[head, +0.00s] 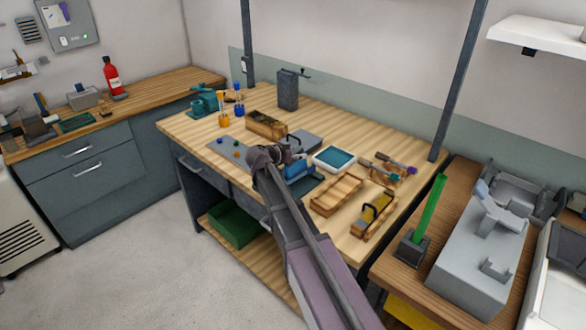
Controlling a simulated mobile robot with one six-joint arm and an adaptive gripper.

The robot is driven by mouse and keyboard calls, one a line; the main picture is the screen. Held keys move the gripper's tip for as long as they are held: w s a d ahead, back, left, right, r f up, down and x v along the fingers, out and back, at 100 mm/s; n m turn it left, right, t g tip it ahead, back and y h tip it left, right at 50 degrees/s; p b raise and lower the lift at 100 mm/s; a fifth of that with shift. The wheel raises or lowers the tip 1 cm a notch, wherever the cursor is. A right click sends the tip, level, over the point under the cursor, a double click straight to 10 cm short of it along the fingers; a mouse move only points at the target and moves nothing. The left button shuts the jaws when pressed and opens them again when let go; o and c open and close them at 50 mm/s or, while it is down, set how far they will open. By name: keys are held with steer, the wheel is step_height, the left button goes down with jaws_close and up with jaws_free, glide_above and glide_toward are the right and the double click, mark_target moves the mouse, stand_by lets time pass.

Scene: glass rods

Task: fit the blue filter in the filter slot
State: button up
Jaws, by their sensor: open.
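My gripper (290,156) is over the middle of the wooden workbench, small in the head view and partly hidden by my own wrist. It is open, and I see nothing held in it. A bright blue object (299,170) is right beside and below the gripper; I cannot tell whether they touch or whether it is the filter. I cannot make out the filter slot.
A wooden box (266,126), a white-rimmed teal tray (334,159), a wooden tray (337,196) and a yellow tool in a wooden holder (376,211) crowd the bench. A green rod (430,208) stands upright on the right.

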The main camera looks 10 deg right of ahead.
stand_by(0.5)
jaws_close()
steer(key=shift+r, duration=0.2)
step_height(320, 180, up, 10)
steer(key=p, duration=1)
steer(key=shift+f, duration=0.2)
stand_by(1.2)
